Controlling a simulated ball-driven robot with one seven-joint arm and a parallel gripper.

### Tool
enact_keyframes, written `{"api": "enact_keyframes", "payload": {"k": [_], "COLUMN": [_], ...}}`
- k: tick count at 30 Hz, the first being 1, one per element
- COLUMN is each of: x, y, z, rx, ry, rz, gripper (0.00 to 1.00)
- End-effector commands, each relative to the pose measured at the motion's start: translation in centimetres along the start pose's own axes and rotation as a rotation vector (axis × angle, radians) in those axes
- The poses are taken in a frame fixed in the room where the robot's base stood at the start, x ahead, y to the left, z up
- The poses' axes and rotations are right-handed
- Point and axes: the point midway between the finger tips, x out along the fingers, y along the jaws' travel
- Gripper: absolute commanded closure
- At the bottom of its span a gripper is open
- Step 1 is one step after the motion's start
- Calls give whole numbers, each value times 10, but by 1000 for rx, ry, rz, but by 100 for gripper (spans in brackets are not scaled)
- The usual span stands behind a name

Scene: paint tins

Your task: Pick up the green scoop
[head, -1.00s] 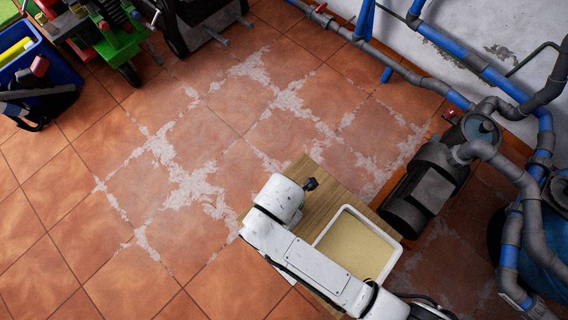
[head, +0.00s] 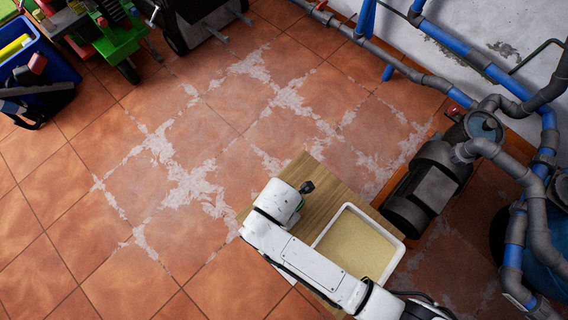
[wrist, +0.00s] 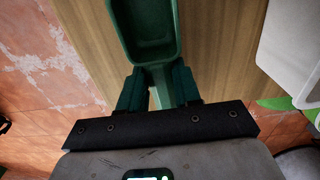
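The green scoop (wrist: 146,28) lies over the wooden surface in the wrist view, its bowl at the top and its narrow handle running down toward me. My gripper (wrist: 158,84) has its two dark green fingers on either side of the handle. The fingers are close to the handle, but I cannot tell whether they press on it. In the head view the scoop is hidden behind my white arm.
A wooden surface (head: 322,187) bears a white tray (head: 345,208) with a tan inside, right of my arm. A grey pump (head: 430,188) and pipes stand further right. Tiled floor (head: 150,215) is clear on the left. A blue bin (head: 62,68) stands at upper left.

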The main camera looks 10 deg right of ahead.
Motion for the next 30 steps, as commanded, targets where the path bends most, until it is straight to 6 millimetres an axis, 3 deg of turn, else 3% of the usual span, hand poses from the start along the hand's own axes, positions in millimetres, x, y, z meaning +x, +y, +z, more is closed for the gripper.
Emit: {"api": "enact_keyframes", "payload": {"k": [10, 22, 29, 30], "x": [0, -7, -37, -43], "y": [0, 0, 0, -7], "z": [0, 0, 0, -3], "rx": [0, 0, 2, -1], "ry": [0, 0, 0, -1], "rz": [0, 2, 3, 0], "gripper": [100, 100, 100, 100]}}
